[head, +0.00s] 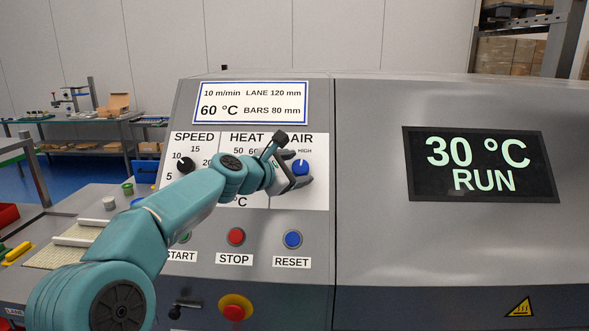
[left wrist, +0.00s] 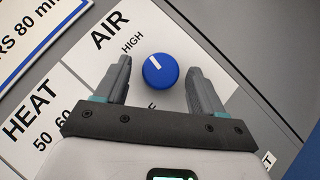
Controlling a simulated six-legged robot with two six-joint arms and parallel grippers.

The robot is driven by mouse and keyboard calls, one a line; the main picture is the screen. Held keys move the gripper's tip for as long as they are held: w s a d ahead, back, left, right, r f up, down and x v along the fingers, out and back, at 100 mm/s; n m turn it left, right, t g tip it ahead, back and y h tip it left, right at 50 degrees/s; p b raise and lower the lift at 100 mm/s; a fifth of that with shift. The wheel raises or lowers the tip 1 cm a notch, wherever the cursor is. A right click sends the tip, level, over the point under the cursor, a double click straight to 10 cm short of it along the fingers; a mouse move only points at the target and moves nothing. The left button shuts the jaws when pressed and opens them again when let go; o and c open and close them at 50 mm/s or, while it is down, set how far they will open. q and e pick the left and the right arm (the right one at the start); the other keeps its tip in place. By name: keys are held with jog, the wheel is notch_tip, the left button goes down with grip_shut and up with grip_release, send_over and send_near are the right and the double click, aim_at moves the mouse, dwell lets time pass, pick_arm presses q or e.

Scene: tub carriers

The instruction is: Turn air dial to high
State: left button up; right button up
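The air dial is a round blue knob (head: 301,166) on the white panel in the head view, under the HIGH label. In the left wrist view the dial (left wrist: 160,71) shows whole, and its white mark points up toward the word HIGH. The lower label is mostly hidden by my gripper. My left gripper (head: 293,174) is at the dial. In the left wrist view its open fingers (left wrist: 160,66) stand either side of the knob, with a visible gap on both sides. My right gripper is not in view.
The speed dial (head: 185,166) is left on the panel; my arm covers most of the heat part. Below are the red STOP (head: 236,237) and blue RESET (head: 292,239) buttons and a red emergency knob (head: 234,310). A display (head: 480,165) reads 30 °C RUN.

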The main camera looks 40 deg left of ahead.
pick_arm(q)
jog(key=shift+s, duration=0.1)
jog(key=b+v, duration=0.3)
jog(key=v, duration=1.3)
jog(key=shift+b, duration=0.4)
